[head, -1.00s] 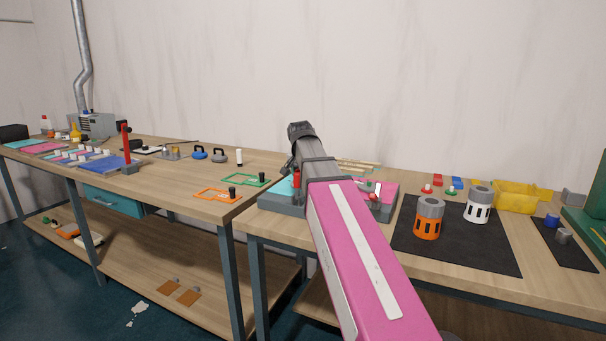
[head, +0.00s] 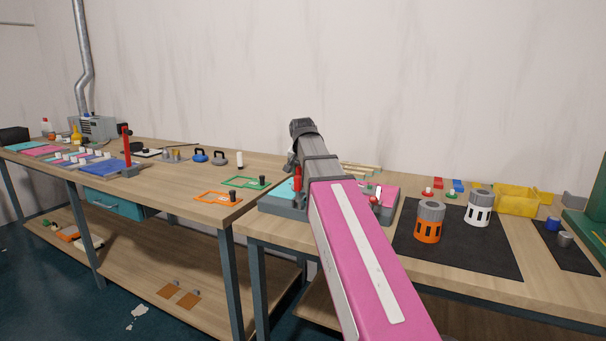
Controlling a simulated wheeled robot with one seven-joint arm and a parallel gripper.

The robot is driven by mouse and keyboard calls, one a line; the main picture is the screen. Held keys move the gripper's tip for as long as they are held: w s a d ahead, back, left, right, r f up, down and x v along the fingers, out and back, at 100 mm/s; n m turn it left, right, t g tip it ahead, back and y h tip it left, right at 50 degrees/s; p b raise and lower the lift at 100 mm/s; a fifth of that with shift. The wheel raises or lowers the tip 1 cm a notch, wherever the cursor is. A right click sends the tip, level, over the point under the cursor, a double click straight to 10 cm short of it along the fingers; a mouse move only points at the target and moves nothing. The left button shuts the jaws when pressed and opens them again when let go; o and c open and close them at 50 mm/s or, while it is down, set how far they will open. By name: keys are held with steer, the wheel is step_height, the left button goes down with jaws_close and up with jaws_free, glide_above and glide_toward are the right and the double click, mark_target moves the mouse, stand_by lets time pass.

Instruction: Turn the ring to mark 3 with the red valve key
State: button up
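My pink and grey arm reaches over a grey fixture (head: 284,208) with a cyan panel on its left and a pink panel on its right. An upright red piece, perhaps the red valve key (head: 297,180), stands over the cyan side, just left of my arm. My gripper (head: 291,160) points down by the bent wrist, above or at this red piece. It is small and mostly hidden, so its fingers and any contact cannot be made out. A small red part with a white pointer (head: 377,196) sits on the pink side. The ring and its marks cannot be made out.
Right of the fixture, an orange slotted cylinder (head: 428,222) and a white one (head: 478,207) stand on a black mat (head: 462,250). A yellow bin (head: 517,200) is behind. On the left bench are a red post (head: 127,147) and orange (head: 214,198) and green frames (head: 240,182).

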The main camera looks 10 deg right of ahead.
steer(key=shift+r, duration=1.45)
